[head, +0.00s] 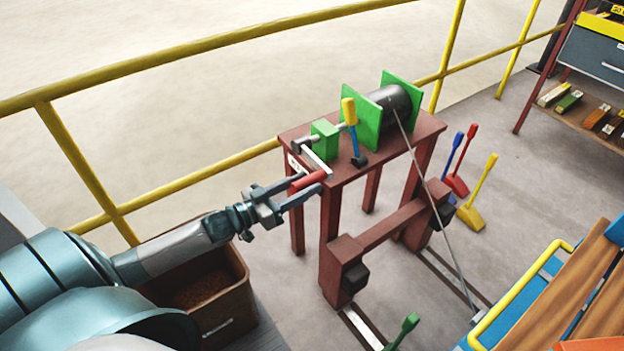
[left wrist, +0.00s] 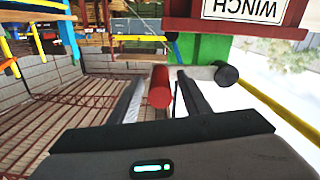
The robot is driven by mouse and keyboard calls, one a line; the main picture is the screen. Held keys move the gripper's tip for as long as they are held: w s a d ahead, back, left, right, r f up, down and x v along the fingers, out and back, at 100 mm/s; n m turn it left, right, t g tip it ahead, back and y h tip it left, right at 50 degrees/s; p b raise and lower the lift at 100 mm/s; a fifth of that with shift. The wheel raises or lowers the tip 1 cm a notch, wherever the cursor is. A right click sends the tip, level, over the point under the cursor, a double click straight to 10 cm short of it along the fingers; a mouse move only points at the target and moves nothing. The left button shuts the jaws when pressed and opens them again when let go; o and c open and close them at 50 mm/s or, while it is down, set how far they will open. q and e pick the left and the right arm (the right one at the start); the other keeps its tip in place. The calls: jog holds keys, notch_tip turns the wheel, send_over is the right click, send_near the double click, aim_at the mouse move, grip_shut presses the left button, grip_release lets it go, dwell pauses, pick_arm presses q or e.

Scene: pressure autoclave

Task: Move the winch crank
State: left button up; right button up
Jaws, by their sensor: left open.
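The winch stands on a dark red frame (head: 372,163), with a black drum (head: 392,103) between green plates (head: 361,115). Its crank has a grey arm (head: 316,160) and a red handle (head: 307,181) at the near left corner. My left gripper (head: 309,184) is open, its fingers on either side of the red handle. In the left wrist view the red handle (left wrist: 159,88) lies between the spread fingers, with no clear grip on it. Part of the handle's near end is hard to make out in the head view. My right gripper is not in view.
A yellow-and-blue lever (head: 351,130) stands close beside the crank. Yellow railing (head: 190,175) passes behind. A brown box (head: 225,290) sits below my left arm.

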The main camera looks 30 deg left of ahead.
aim_at(312, 181)
pick_arm(q)
jog(key=shift+x, duration=1.5)
grip_shut()
